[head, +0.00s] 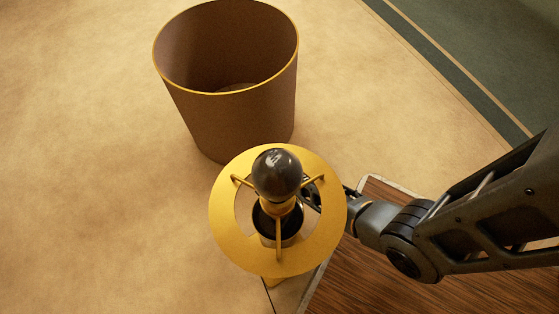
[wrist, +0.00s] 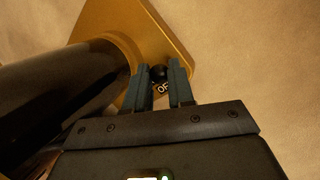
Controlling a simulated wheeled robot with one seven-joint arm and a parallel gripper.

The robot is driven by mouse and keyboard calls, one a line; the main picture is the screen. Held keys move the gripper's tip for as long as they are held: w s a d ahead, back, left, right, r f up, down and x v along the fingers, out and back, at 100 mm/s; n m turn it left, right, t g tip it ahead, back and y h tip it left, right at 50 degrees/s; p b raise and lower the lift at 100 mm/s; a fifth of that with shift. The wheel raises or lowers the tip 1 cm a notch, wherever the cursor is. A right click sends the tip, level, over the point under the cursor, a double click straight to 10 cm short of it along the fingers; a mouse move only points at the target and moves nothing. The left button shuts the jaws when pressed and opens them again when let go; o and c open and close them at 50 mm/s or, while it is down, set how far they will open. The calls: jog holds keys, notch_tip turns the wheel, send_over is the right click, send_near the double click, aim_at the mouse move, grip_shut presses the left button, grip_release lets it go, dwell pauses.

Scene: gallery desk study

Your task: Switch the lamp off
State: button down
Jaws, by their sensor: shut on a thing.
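The lamp (head: 228,222) shows from above in the head view, with a yellow ring-shaped shade and a dark, unlit-looking bulb (head: 276,175). In the wrist view its brass base (wrist: 165,38) and thick dark body (wrist: 50,95) fill the upper left. A small round black switch knob (wrist: 159,71) sits on the base, above a label whose visible letters read "OF". My gripper (wrist: 160,70) is shut on the knob, one finger on each side. In the head view the shade hides the fingertips and the knob.
A brown bin with a yellow rim (head: 190,115) stands just behind the lamp and looks empty. A wooden surface (head: 400,285) lies under my arm at lower right. The tan floor (head: 90,200) at left is clear.

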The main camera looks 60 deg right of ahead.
jog(key=y, duration=0.1)
jog(key=d+t+y+b, duration=0.1)
jog(key=s+d+t+y+b, duration=0.1)
jog(key=shift+f+y, duration=0.35)
jog(key=shift+y, duration=0.05)
jog(key=shift+s+d+f+n+t+y+b, duration=0.1)
jog(key=shift+s+d+n+t+y+b, duration=0.15)
jog(key=shift+y+b, duration=0.4)
jog(key=shift+s+d+f+n+t+y+b, duration=0.1)
jog(key=shift+d+t+y+b, duration=0.2)
jog(key=shift+y+b, duration=0.3)
jog(key=shift+s+y, duration=0.1)
jog(key=shift+y, duration=0.15)
jog(key=c, duration=1)
grip_release()
jog(key=shift+p+v, duration=1.05)
jog(key=shift+v, duration=2.85)
jog(key=shift+r, duration=0.1)
